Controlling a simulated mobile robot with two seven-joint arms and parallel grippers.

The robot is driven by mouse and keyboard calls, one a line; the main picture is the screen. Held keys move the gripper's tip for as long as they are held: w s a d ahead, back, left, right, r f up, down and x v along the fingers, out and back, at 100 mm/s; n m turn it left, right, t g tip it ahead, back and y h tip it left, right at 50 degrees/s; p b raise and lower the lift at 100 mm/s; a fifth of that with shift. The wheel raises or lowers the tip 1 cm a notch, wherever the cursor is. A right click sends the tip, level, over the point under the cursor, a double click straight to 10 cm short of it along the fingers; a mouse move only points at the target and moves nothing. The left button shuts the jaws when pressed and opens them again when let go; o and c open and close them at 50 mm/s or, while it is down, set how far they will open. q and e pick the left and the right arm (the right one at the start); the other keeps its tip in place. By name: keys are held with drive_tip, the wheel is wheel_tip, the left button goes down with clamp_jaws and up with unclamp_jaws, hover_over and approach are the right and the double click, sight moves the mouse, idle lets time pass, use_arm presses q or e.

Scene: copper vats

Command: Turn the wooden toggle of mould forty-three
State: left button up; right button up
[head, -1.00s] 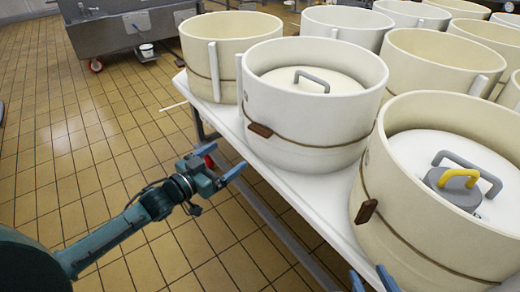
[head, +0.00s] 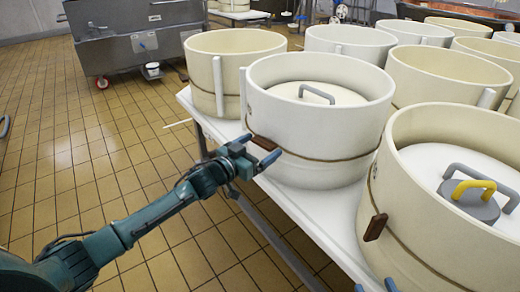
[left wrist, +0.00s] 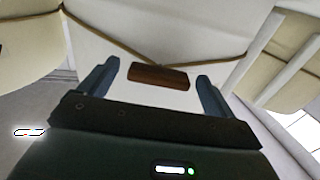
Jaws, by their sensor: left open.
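A white mould (head: 325,130) with a lid and grey handle stands near the table edge. A cord runs around it, with a dark brown wooden toggle (head: 264,143) on its near side. My left gripper (head: 257,151) is open at this toggle. In the left wrist view, the toggle (left wrist: 158,76) lies crosswise between the spread blue fingers, with gaps on both sides. No number is readable on the mould. A second toggle (head: 376,227) sits on the cord of the cream mould (head: 450,235) at right. My right gripper (head: 375,287) shows only its parted fingertips at the bottom edge.
The white table (head: 285,205) carries several more open moulds close behind. A yellow-and-grey weight (head: 470,205) sits on the right mould's lid. A steel basin (head: 130,45) stands at the back left. The tiled floor at left is free.

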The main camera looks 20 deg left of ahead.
use_arm(q)
drive_tip(key=shift+w+d, duration=0.2)
drive_tip(key=shift+w, duration=0.1)
drive_tip(key=shift+c, duration=0.2)
drive_tip(key=c, duration=0.9)
